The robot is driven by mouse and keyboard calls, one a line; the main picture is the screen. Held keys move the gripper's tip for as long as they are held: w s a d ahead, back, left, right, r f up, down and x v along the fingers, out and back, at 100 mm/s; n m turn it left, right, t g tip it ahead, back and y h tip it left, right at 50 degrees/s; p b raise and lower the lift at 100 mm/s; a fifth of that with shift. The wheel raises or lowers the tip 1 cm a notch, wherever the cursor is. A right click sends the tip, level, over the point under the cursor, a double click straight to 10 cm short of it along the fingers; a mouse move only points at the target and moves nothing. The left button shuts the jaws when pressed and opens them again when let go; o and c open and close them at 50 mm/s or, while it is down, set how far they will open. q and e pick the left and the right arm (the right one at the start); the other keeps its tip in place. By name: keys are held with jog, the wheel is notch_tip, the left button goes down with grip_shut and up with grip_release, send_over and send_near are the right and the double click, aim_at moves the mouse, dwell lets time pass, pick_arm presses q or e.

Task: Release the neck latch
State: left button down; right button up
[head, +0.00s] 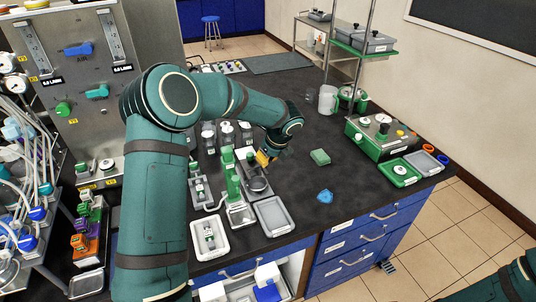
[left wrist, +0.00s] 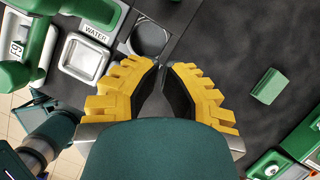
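My left gripper (head: 264,158) is above the bench, beside the tall green stand (head: 232,184). The left wrist view shows its yellow fingers (left wrist: 161,66) with tips together and nothing seen between them. Just beyond the tips is a round dark dish or plate (left wrist: 150,38) in a grey frame. A green upright part (left wrist: 38,48) is at the upper left of that view, with a square tray labelled WATER (left wrist: 72,68) next to it. I cannot make out a neck latch for certain. My right arm shows only at the lower right corner of the head view; its gripper is out of frame.
A green block (head: 320,157) and a blue crumpled piece (head: 325,196) lie right of the gripper. Grey trays (head: 274,232) stand near the front edge. A green instrument box (head: 378,138) is at the right.

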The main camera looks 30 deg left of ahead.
aim_at(253, 164)
pick_arm(q)
jog(key=x, duration=0.5)
jog(key=shift+f+b, duration=0.3)
jog(key=a, duration=0.1)
jog(key=w+a, duration=0.1)
jog(key=a, duration=0.1)
jog(key=shift+a, duration=0.1)
jog(key=shift+w+a+r, duration=0.1)
jog(key=shift+w+a, duration=0.05)
jog(key=shift+a, duration=0.25)
pick_arm(e)
jog(key=shift+f, duration=0.3)
